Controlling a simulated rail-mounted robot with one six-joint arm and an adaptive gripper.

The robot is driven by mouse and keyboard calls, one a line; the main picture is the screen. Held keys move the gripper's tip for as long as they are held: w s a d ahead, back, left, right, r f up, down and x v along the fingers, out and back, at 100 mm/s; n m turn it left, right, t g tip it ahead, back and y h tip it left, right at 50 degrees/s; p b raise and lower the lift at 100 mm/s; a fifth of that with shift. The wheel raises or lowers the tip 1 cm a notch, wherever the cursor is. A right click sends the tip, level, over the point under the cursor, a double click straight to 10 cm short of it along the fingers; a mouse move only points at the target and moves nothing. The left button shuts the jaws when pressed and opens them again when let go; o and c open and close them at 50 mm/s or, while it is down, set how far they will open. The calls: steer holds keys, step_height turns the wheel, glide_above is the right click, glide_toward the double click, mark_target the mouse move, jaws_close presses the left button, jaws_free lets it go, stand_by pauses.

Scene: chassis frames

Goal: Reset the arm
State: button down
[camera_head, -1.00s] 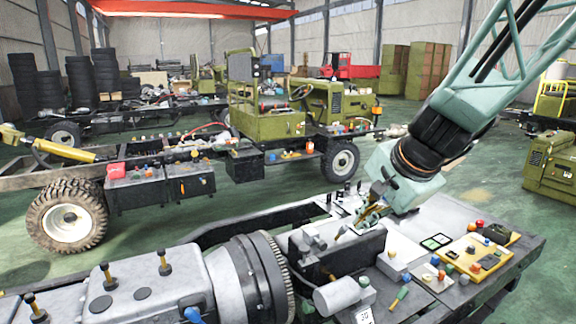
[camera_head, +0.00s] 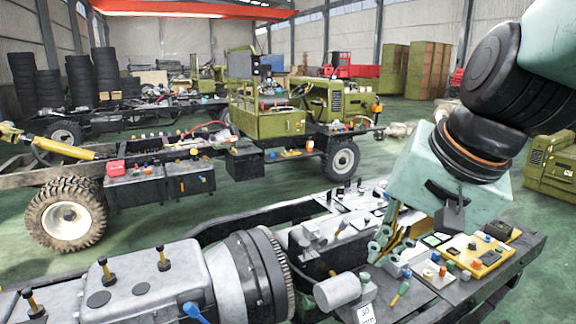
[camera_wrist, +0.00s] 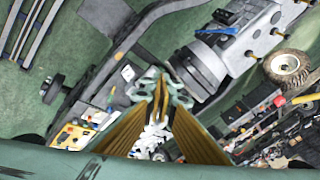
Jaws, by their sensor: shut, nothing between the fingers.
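My gripper (camera_head: 382,246) hangs from my pale green wrist on the right side of the head view. Its fingers point down and to the left, over the near chassis frame (camera_head: 440,308). In the wrist view, the yellow-brown fingers of my gripper (camera_wrist: 160,90) run together to a closed tip with nothing between them. From these views I cannot tell how high the tips are above the parts below.
A yellow panel (camera_head: 474,254) with coloured knobs lies right of my gripper. A grey gearbox housing (camera_head: 150,285) and a grey cylinder (camera_head: 338,290) are to its left. A second chassis with an olive cab (camera_head: 268,122) stands behind, across green floor (camera_head: 250,205).

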steer(key=s+d+f+n+h+b, duration=0.1)
steer(key=s+d+n, duration=0.1)
steer(key=s, duration=0.7)
steer(key=s+d+f+n+g+h+b, duration=0.1)
steer(key=s+d+n, duration=0.1)
steer(key=s, duration=0.7)
steer(key=shift+s+d+n, duration=0.3)
steer(key=shift+d+n, duration=0.1)
steer(key=shift+n, duration=0.3)
